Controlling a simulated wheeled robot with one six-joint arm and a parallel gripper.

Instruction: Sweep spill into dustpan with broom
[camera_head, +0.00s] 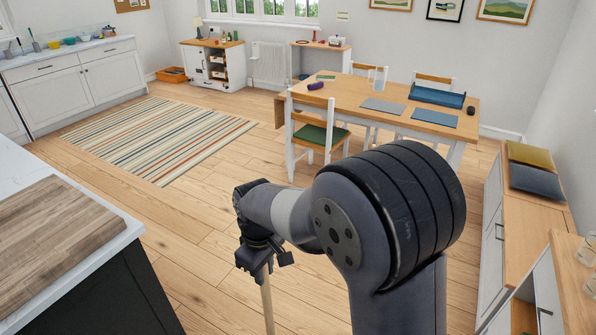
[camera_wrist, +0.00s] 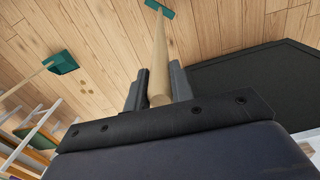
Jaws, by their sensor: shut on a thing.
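My gripper (camera_head: 264,258) is shut on the wooden handle of the broom (camera_head: 267,303), which hangs down below it and leaves the bottom of the head view. In the wrist view the handle (camera_wrist: 160,60) runs between the two fingers of my gripper (camera_wrist: 156,85) to a small teal head (camera_wrist: 160,7) at the top edge. A teal dustpan (camera_wrist: 64,63) with a long wooden handle is at the left, apart from the broom head. Faint small tan spots (camera_wrist: 87,91) on the floor near it may be the spill. The head view shows neither dustpan nor spots.
A white counter (camera_head: 125,232) with a dark base stands at the left. A dining table (camera_head: 345,92) with chairs is ahead, and a low cabinet (camera_head: 530,215) is at the right. A striped rug (camera_head: 160,135) lies ahead left. Wooden floor between is open.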

